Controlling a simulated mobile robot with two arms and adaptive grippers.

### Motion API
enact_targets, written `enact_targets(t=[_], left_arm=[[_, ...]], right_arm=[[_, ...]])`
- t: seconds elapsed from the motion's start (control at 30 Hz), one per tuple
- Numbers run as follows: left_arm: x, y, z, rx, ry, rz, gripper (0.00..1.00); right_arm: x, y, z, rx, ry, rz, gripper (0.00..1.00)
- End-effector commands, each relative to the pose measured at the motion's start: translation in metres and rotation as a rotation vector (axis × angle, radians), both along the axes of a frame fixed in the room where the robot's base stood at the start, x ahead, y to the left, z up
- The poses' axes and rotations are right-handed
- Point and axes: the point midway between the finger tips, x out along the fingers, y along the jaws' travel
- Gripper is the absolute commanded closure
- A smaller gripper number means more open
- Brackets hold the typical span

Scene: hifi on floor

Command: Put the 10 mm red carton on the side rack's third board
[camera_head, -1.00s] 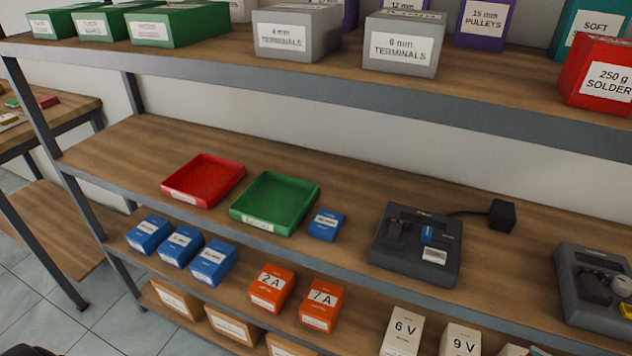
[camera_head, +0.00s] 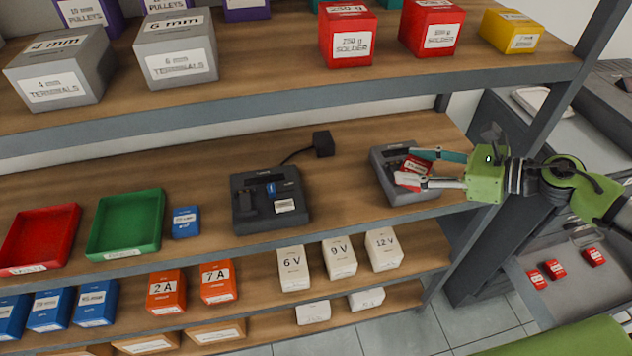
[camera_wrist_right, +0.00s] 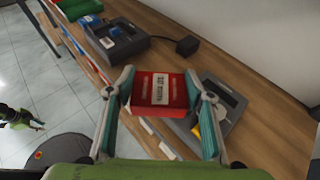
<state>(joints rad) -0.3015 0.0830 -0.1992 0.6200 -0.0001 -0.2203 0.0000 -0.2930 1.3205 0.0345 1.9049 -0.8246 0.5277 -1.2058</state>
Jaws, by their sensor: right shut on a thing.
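My right gripper (camera_head: 411,172) reaches in from the right and is shut on a red carton (camera_head: 416,163) with a white label. In the right wrist view the carton (camera_wrist_right: 160,92) sits between the two fingers; its label is too small to read. It is at or just above a dark grey tray-like device (camera_head: 392,157) on the rack's middle board (camera_head: 345,165); I cannot tell if they touch. Whether this is the side rack is not clear.
Another dark device (camera_head: 270,205), a green tray (camera_head: 125,222), a red tray (camera_head: 40,238) and a blue carton (camera_head: 186,222) share the board. A rack post (camera_head: 565,85) stands right. Several small red cartons (camera_head: 537,279) lie in a drawer (camera_head: 575,290) at lower right.

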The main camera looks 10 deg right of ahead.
Motion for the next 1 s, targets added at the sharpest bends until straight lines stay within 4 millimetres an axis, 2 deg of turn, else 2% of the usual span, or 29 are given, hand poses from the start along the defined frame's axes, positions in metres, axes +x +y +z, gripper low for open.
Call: enact_targets(t=[0.2,0.37,0.4,0.7,0.73,0.8,0.97,1.0], left_arm=[[0.001,0.000,-0.040,0.001,-0.001,0.001,0.75],[0.002,0.000,-0.063,0.000,-0.002,0.001,0.75],[0.002,0.000,-0.056,-0.001,-0.002,0.002,0.75],[0.003,-0.003,-0.059,-0.004,-0.003,0.002,0.75],[0.003,-0.004,-0.045,-0.005,-0.003,0.002,0.75],[0.002,-0.005,-0.032,-0.006,-0.003,0.000,0.75],[0.003,-0.005,-0.008,-0.006,-0.004,0.000,0.75],[0.003,-0.005,-0.009,-0.006,-0.004,-0.001,0.75]], right_arm=[[0.007,0.011,-0.013,-0.003,-0.006,0.005,0.76],[0.011,0.019,-0.017,-0.002,-0.004,0.002,0.76],[0.013,0.021,-0.011,0.001,-0.006,0.000,0.76],[0.024,0.040,-0.017,0.001,-0.007,0.003,0.76],[0.027,0.044,-0.013,0.008,-0.003,-0.001,0.76],[0.032,0.053,-0.016,0.009,-0.004,0.000,0.76],[0.046,0.077,-0.029,0.008,-0.002,0.001,0.76],[0.049,0.083,-0.039,0.007,-0.001,0.002,0.76]])
